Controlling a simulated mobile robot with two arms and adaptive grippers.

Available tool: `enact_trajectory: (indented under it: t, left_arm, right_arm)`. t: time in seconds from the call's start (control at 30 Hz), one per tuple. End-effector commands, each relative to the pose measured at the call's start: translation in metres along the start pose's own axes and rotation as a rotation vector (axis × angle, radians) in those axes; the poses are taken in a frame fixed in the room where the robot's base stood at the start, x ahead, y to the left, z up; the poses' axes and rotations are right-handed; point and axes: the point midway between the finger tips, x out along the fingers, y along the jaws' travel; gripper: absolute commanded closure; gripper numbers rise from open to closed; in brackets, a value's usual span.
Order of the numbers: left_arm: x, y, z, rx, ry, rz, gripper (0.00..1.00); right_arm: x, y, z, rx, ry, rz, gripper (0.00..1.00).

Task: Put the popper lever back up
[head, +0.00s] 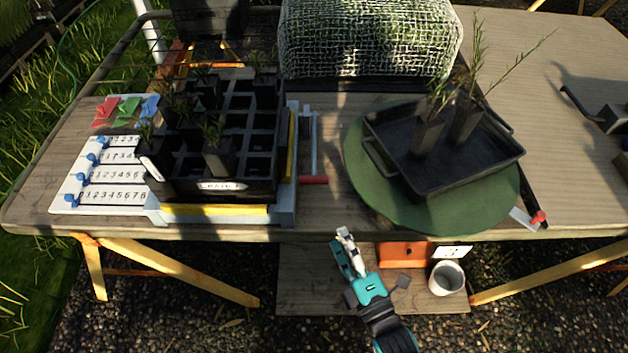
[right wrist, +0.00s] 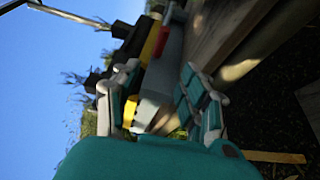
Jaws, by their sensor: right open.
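The popper lever (head: 314,150) is a thin grey bar frame with a red handle (head: 313,180). In the head view it stands out low from the right side of the popper base (head: 287,205), which is pale grey with yellow strips. A black tube crate (head: 258,187) with several planted tubes sits on this base. My right gripper (head: 346,243) is open and empty in front of the table edge, right of and nearer than the red handle. My left gripper is out of view.
A green round mat (head: 375,200) bears a black tray (head: 440,185) with two planted tubes, right of the lever. A mesh-covered box (head: 370,40) stands behind. A number board (head: 75,190) lies left. A white pot (head: 447,278) stands on a lower shelf.

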Motion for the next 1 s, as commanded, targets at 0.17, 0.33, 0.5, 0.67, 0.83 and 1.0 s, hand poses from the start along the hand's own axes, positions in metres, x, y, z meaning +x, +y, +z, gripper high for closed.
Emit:
enact_trajectory:
  t: [0.17,0.33,0.5,0.67,0.83,1.0]
  left_arm:
    - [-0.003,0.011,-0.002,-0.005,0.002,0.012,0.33]
    - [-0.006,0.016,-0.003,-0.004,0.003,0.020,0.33]
    - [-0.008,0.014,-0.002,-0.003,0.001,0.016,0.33]
    - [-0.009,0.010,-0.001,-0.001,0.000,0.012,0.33]
    - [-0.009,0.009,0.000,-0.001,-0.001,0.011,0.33]
    - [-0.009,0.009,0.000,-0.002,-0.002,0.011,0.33]
  right_arm:
    - [0.026,0.003,0.000,0.000,-0.001,0.005,0.56]
    - [0.063,0.002,0.000,0.002,0.000,0.003,0.56]
    - [0.101,0.002,0.000,0.003,-0.001,0.002,0.56]
    - [0.134,0.001,0.000,0.003,0.000,0.001,0.56]
    - [0.158,0.000,0.000,0.003,0.000,-0.001,0.56]
    - [0.169,-0.001,0.000,0.003,0.000,-0.002,0.56]
